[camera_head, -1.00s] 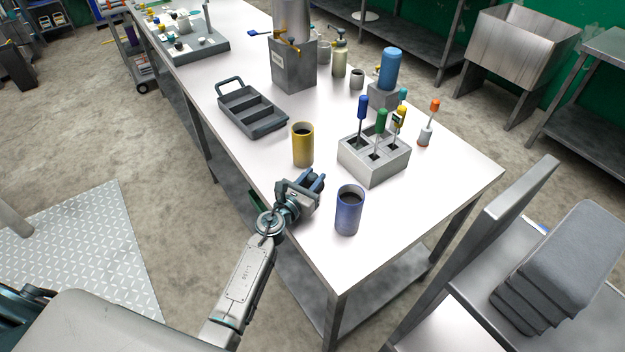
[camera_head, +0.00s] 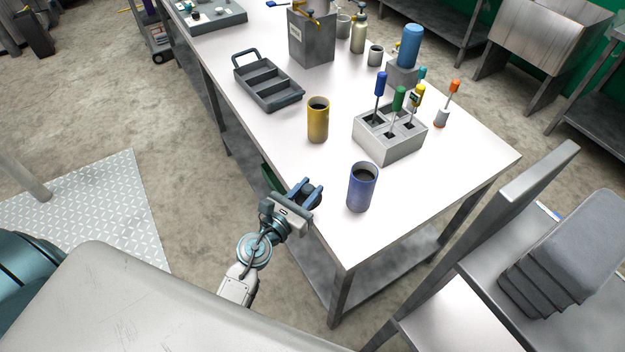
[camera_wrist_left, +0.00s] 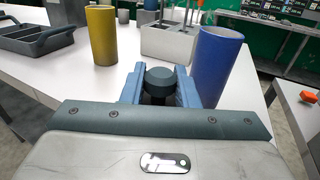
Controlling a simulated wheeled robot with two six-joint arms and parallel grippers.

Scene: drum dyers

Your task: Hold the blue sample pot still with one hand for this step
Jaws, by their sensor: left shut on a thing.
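The blue sample pot (camera_head: 362,188) stands upright near the table's front edge, with a dark inside. It also shows in the left wrist view (camera_wrist_left: 216,65), ahead and to the right of my fingers. My left gripper (camera_head: 308,190) is at the table edge, left of the blue pot and apart from it. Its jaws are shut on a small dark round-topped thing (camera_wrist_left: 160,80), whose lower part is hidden. A yellow pot (camera_head: 318,120) stands upright farther back, ahead and to the left in the wrist view (camera_wrist_left: 102,36). My right gripper is not in view.
A grey block (camera_head: 388,143) with several coloured-handled tools stands behind the blue pot. A grey divided tray (camera_head: 268,103) lies behind the yellow pot. The tabletop (camera_head: 410,210) right of the blue pot is clear. A metal rack with stacked grey pads (camera_head: 560,262) stands at right.

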